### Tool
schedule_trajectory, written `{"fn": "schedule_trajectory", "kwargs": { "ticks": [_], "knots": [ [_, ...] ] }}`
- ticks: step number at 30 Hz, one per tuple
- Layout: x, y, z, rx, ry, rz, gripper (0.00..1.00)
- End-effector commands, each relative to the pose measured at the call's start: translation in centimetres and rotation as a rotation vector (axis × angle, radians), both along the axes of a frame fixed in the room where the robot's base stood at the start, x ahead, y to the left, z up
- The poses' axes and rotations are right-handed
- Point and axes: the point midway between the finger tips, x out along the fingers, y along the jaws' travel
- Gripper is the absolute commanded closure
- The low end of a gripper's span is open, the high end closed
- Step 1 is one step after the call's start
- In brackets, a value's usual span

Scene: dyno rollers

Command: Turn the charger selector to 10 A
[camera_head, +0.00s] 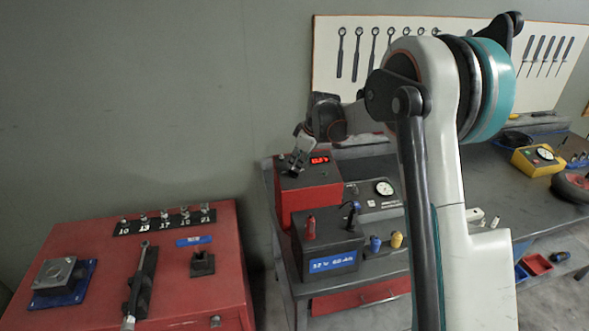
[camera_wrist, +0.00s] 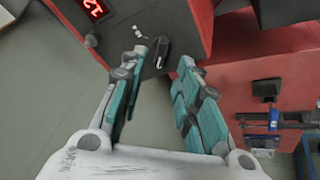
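The charger is a red box (camera_head: 312,195) with a lit red display (camera_head: 319,160), on the dark bench behind the battery. In the wrist view its dark front panel (camera_wrist: 185,18) and display (camera_wrist: 93,8) show at the top. A dark knob with a light mark, apparently the selector (camera_wrist: 161,50), sits on that panel. Contact and the knob's setting cannot be read.
A red cabinet (camera_head: 190,285) with sockets and tools stands at left. Bare wall is left of the charger.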

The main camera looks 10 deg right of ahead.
Motion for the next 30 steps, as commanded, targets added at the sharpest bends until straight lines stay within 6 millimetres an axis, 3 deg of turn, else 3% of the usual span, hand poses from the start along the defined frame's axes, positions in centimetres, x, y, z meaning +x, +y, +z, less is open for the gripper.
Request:
{"fn": "schedule_trajectory", "kwargs": {
  "ticks": [3,9,22,23,27,30],
  "knots": [
    [0.9,0.4,-2.1,0.0,0.0,0.0,0.7],
    [1.9,0.8,-4.4,0.0,0.0,-0.001,0.7],
    [2.3,1.0,-5.3,0.0,0.0,-0.001,0.7],
    [2.3,1.0,-5.3,0.0,0.0,-0.001,0.72],
    [2.3,1.0,-5.3,0.0,0.0,-0.001,1.0],
    [2.2,1.0,-5.2,0.0,0.0,-0.001,1.0]
  ]
}}
